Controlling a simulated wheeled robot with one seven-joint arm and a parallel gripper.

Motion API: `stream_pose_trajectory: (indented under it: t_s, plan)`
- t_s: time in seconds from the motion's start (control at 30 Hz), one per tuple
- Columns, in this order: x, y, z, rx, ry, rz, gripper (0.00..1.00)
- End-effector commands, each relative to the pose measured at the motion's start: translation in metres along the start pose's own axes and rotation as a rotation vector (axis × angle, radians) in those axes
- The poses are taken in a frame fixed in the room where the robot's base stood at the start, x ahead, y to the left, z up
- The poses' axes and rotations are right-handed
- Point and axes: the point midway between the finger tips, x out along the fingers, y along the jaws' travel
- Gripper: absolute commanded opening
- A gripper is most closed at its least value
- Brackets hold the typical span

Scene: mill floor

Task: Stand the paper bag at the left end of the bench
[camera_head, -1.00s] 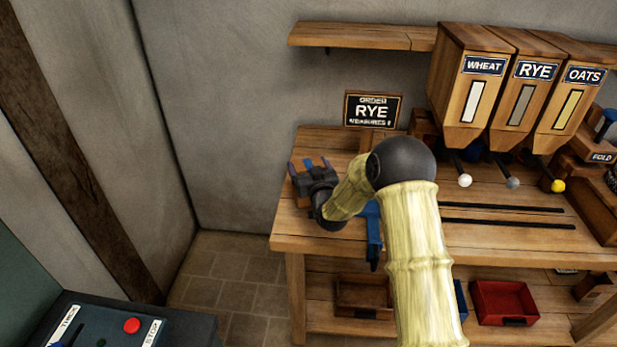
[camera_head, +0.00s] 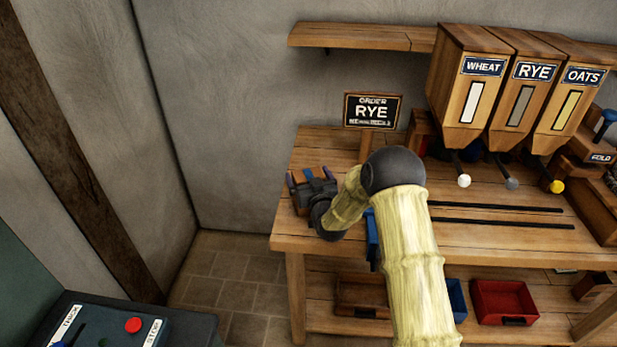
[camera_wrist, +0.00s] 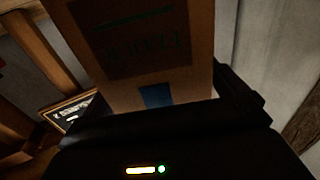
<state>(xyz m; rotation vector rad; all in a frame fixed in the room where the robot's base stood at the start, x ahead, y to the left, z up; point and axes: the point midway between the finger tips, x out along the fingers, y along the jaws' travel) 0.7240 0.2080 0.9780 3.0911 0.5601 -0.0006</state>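The paper bag (camera_wrist: 150,75) is brown with a dark printed label and fills the upper middle of the wrist view, tilted there. It sits close between the dark fingers of my gripper, with a small blue patch at its lower edge. In the head view my gripper (camera_head: 309,180), dark with blue and purple tips, is low over the left end of the bench (camera_head: 287,243). It appears shut on the bag, most of which it hides there. I cannot tell whether the bag's base touches the bench.
The order sign (camera_head: 371,111), reading RYE, stands behind my arm. Wheat (camera_head: 478,95), rye and oats hoppers stand to the right. Dark rails (camera_head: 500,206) run along the bench top. Red (camera_head: 504,302) and wooden bins are on the lower shelf. A control panel (camera_head: 110,325) is at lower left.

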Motion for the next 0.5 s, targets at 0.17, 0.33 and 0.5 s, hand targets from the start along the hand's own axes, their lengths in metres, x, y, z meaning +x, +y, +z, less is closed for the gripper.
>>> stream_pose_trajectory:
  t_s: [0.17, 0.33, 0.5]
  plan:
    - [0.000, 0.000, 0.000, 0.000, 0.000, 0.000, 1.00]
    - [-0.002, 0.000, -0.001, 0.000, 0.000, 0.000, 1.00]
    - [-0.016, 0.000, 0.001, 0.000, -0.002, 0.000, 1.00]
